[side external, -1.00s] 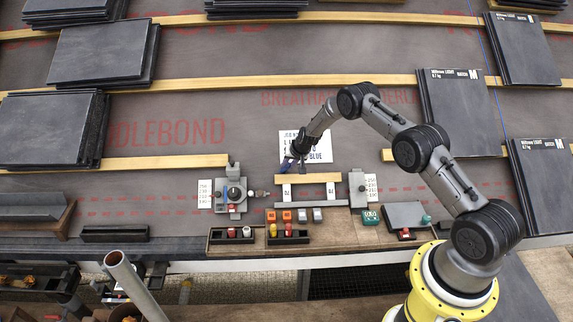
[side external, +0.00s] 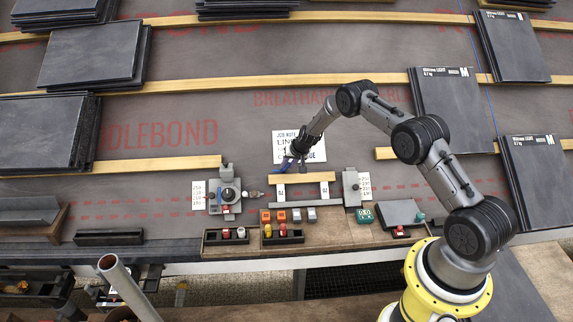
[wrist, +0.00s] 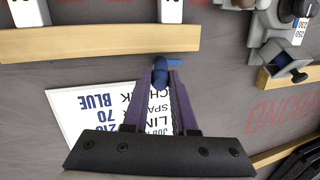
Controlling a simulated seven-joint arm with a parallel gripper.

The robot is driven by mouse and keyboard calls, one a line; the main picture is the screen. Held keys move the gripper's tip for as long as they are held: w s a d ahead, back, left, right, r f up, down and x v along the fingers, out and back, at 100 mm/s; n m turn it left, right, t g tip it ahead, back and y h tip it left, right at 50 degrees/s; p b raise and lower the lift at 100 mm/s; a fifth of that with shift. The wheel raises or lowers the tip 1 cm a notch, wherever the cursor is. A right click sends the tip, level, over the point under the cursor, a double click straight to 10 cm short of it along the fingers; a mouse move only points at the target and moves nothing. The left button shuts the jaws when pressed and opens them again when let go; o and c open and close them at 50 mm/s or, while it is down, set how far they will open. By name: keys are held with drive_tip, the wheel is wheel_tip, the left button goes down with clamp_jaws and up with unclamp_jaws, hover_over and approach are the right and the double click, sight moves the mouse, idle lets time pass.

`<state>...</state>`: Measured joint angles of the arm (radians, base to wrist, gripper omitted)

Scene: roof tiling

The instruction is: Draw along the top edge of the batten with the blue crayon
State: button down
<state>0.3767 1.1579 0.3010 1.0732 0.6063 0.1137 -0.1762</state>
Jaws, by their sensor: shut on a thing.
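The short wooden batten (side external: 318,177) lies across two pale uprights at the centre of the side view. In the wrist view the batten (wrist: 90,46) crosses the upper left. My gripper (side external: 289,163) is at its far edge, left of its middle. In the wrist view my gripper (wrist: 160,82), with purple fingers, is shut on the blue crayon (wrist: 161,70), which is at the batten's edge near one end. I cannot tell whether the tip touches the wood. The fingers hide part of the crayon. I make out no blue mark on the batten.
A white job note (side external: 313,147) lies just behind the batten, partly under my gripper. Grey clamp fixtures stand left (side external: 228,195) and right (side external: 351,188). Coloured blocks and small trays (side external: 283,235) lie in front. Slate stacks (side external: 452,105) stand farther off.

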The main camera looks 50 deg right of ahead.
drive_tip(key=shift+s+d, duration=0.1)
drive_tip(key=shift+d, duration=0.05)
drive_tip(key=shift+s+d+r, duration=0.1)
drive_tip(key=shift+s+d, duration=0.05)
drive_tip(key=shift+s, duration=0.05)
drive_tip(key=shift+s+d, duration=0.4)
drive_tip(key=shift+s+d, duration=0.35)
drive_tip(key=shift+d, duration=0.05)
drive_tip(key=shift+s+d, duration=0.45)
drive_tip(key=shift+s+d, duration=0.1)
